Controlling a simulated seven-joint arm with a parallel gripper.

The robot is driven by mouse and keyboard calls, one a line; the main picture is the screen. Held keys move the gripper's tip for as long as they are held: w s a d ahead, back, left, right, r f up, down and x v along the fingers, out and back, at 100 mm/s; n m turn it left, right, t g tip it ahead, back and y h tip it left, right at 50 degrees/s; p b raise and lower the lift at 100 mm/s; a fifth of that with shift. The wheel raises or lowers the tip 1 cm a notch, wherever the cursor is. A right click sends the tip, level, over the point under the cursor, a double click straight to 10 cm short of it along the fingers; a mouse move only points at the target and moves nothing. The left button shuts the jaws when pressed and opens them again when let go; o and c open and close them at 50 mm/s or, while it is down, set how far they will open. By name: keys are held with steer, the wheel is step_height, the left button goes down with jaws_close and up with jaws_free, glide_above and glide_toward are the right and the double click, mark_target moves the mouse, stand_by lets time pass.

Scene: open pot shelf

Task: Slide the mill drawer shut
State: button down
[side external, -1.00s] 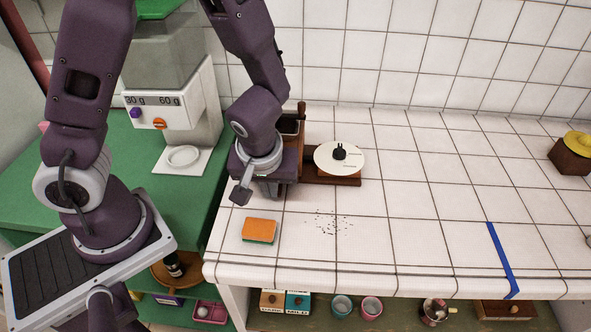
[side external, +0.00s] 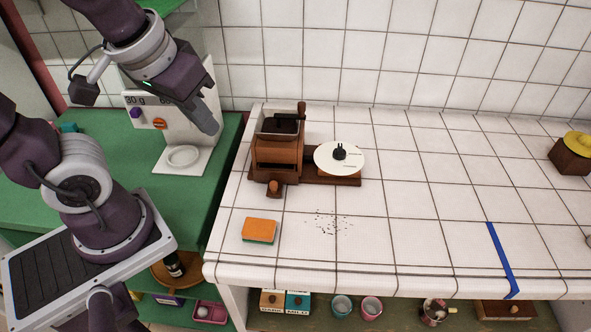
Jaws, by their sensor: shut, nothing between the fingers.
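The brown wooden mill (side external: 278,150) stands on the white tiled counter, with a dark open hopper and a crank handle on top. Its drawer's round knob (side external: 274,187) faces the front edge of the counter. The drawer front sits low at the mill's base; I cannot tell from this angle whether any gap is left. My gripper (side external: 211,122) is shut and empty. It is up and to the left of the mill, apart from it, in front of the white dispenser (side external: 150,118).
A white dial disc (side external: 330,162) on a wooden base stands right of the mill. An orange and green sponge (side external: 260,229) and dark specks (side external: 332,223) lie in front. A blue strip (side external: 502,260) marks the right.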

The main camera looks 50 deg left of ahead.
mark_target(275, 174)
steer(key=s+d+r+m+t+h, duration=0.1)
steer(key=s+d+r+m, duration=0.1)
steer(key=s+m, duration=0.15)
steer(key=w+d+f+m+g+y, duration=0.1)
steer(key=w+d+f+m, duration=0.4)
steer(key=m, duration=0.8)
steer(key=w+d+f+m+g+y, duration=0.15)
steer(key=f+m, duration=0.55)
steer(key=m, duration=0.7)
steer(key=x, duration=1)
steer(key=shift+w+d, duration=0.2)
steer(key=shift+w, duration=0.05)
steer(key=shift+w+a+r, duration=0.1)
steer(key=shift+w+a, duration=0.85)
steer(key=shift+w, duration=0.1)
steer(key=shift+w+a, duration=0.4)
steer(key=shift+a, duration=0.05)
